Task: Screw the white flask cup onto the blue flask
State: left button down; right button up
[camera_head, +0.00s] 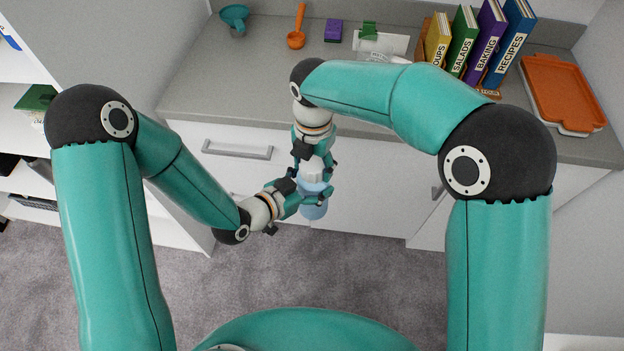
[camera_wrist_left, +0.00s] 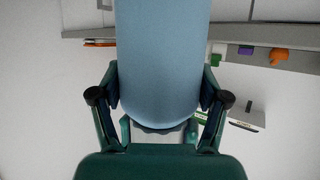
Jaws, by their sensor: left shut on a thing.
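The blue flask (camera_head: 314,211) is held upright in front of the counter, above the floor. My left gripper (camera_head: 311,193) is shut on it from the left side. In the left wrist view the flask (camera_wrist_left: 164,60) fills the upper middle between the fingers of my left gripper (camera_wrist_left: 159,100). The white flask cup (camera_head: 313,170) is directly above the flask, at its top. My right gripper (camera_head: 313,163) points down from above with its fingers on both sides of the cup. I cannot tell whether its fingers press on the cup, or whether cup and flask touch.
The grey counter (camera_head: 205,95) behind holds a teal funnel (camera_head: 234,17), an orange scoop (camera_head: 297,38), a purple block (camera_head: 333,30), several books (camera_head: 483,45) and an orange tray (camera_head: 562,95). White drawers (camera_head: 235,165) lie behind the grippers. White shelves (camera_head: 20,70) stand at left.

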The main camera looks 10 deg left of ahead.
jog(key=c, duration=0.6)
jog(key=m, duration=0.9)
jog(key=shift+m, duration=0.4)
jog(key=m, duration=0.8)
jog(key=shift+m, duration=0.3)
jog(key=m, duration=0.4)
jog(key=shift+m, duration=0.3)
jog(key=m, duration=0.4)
jog(key=shift+a, duration=0.1)
jog(key=m, duration=0.4)
jog(key=shift+w+m, duration=0.1)
jog(key=shift+m, duration=0.2)
jog(key=m, duration=0.4)
jog(key=o, duration=1.3)
